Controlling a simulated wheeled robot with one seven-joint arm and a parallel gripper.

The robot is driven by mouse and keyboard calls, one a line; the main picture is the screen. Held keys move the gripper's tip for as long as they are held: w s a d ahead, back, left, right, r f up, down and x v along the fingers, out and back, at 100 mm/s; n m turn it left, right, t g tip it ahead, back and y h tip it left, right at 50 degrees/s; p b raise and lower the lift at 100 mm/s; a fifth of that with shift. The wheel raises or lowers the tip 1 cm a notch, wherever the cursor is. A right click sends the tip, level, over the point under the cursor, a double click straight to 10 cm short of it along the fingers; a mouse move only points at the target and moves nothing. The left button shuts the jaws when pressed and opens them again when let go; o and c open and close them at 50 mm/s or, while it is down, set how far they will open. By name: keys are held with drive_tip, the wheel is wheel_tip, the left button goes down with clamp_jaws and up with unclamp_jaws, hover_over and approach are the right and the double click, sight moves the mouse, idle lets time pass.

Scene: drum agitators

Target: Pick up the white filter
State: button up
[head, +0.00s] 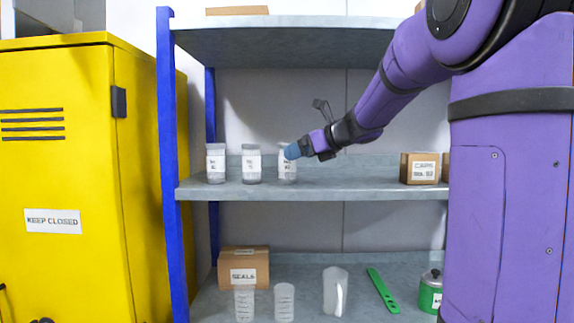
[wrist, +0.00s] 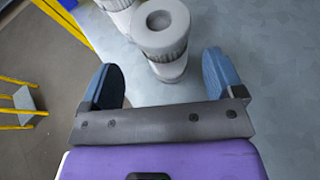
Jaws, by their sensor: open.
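No label I can read says filter, so I cannot tell whether one of these is the white filter. My gripper (head: 292,151) is at the right jar and partly covers its top. In the wrist view my gripper (wrist: 161,62) is open, with blue fingers apart. A white cylinder (wrist: 163,28) with a round recessed top and ribbed collar stands just beyond and between the fingertips. A second white cylinder (wrist: 118,5) is cut off behind it.
A cardboard caps box (head: 419,168) sits on the middle shelf (head: 345,187) at right, with clear shelf between. The upper shelf (head: 290,24) is overhead. Below are a seals box (head: 244,262), clear cups (head: 284,302), a green spatula (head: 383,291) and a green can (head: 430,296). A blue post (head: 171,160) stands left.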

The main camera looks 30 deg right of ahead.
drive_tip(key=shift+r+x, duration=0.1)
drive_tip(key=shift+x, duration=1.2)
drive_tip(key=shift+r+x, duration=0.15)
drive_tip(key=shift+x, duration=1.15)
drive_tip(key=shift+w+d, duration=0.15)
drive_tip(key=shift+d, duration=0.05)
drive_tip(key=c, duration=1)
drive_tip(key=shift+r, duration=0.8)
wheel_tip(320, 180, up, 2)
drive_tip(key=shift+r, duration=0.1)
drive_tip(key=s+d, duration=0.2)
drive_tip(key=s, duration=0.3)
drive_tip(key=s+d, duration=0.2)
drive_tip(key=s, duration=0.4)
drive_tip(key=s+d, duration=0.3)
drive_tip(key=s, duration=0.2)
drive_tip(key=shift+s, duration=0.35)
